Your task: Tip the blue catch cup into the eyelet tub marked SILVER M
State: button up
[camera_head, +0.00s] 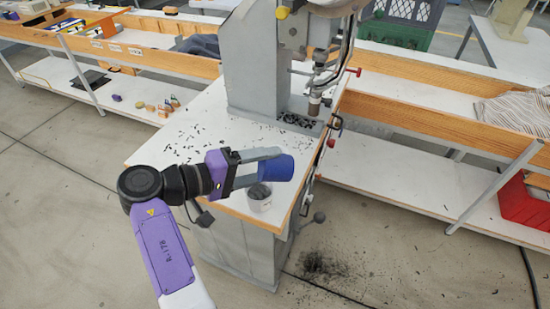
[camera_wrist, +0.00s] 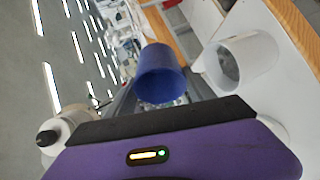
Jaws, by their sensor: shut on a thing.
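The blue catch cup (camera_head: 276,168) is held in my gripper (camera_head: 266,165), which is shut on it. The cup lies tilted far over, close to sideways, above the table's front right corner. It also shows in the wrist view (camera_wrist: 161,74), between the fingers. Its contents cannot be made out. A white tub (camera_head: 260,198) with dark grey contents stands upright on the table just below the cup. In the wrist view the white tub (camera_wrist: 246,62) is right of the cup, apart from it, with grey matter inside. No SILVER M mark is readable on it.
The grey press (camera_head: 254,65) rises behind, with dark bits around its base. More dark bits are scattered on the white table (camera_head: 205,100) and the floor (camera_head: 322,264). Wooden-edged benches (camera_head: 430,115) flank the press. A red bin (camera_head: 524,205) stands at right.

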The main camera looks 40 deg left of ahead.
jog(key=p, duration=0.1)
jog(key=r+g+p, duration=0.1)
jog(key=p, duration=0.1)
jog(key=shift+w+d+r+g+y, duration=0.2)
jog(key=shift+r+g+y, duration=0.1)
jog(key=shift+y, duration=0.1)
jog(key=p, duration=0.1)
jog(key=g+y+p, duration=0.1)
jog(key=r+m+g+y+p, duration=0.1)
jog(key=shift+w+d, duration=0.25)
jog(key=shift+w+d+r+m+g+y+p, duration=0.1)
jog(key=shift+d+m+g+y+p, duration=0.15)
jog(key=shift+g+p, duration=0.25)
jog(key=shift+w+r+m+g+y+p, duration=0.1)
jog(key=shift+m+g+y+p, duration=0.05)
jog(key=shift+g+y+p, duration=0.3)
jog(key=g+y+p, duration=0.1)
jog(key=p, duration=0.1)
jog(key=g+y+p, duration=0.1)
jog(key=g+p, duration=0.1)
jog(key=shift+w+d+f+m, duration=0.1)
jog(key=shift+f+m, duration=0.1)
jog(key=shift+m, duration=0.2)
jog(key=shift+f+m+g+y, duration=0.35)
jog(key=shift+g+y, duration=0.4)
jog(key=shift+y, duration=0.65)
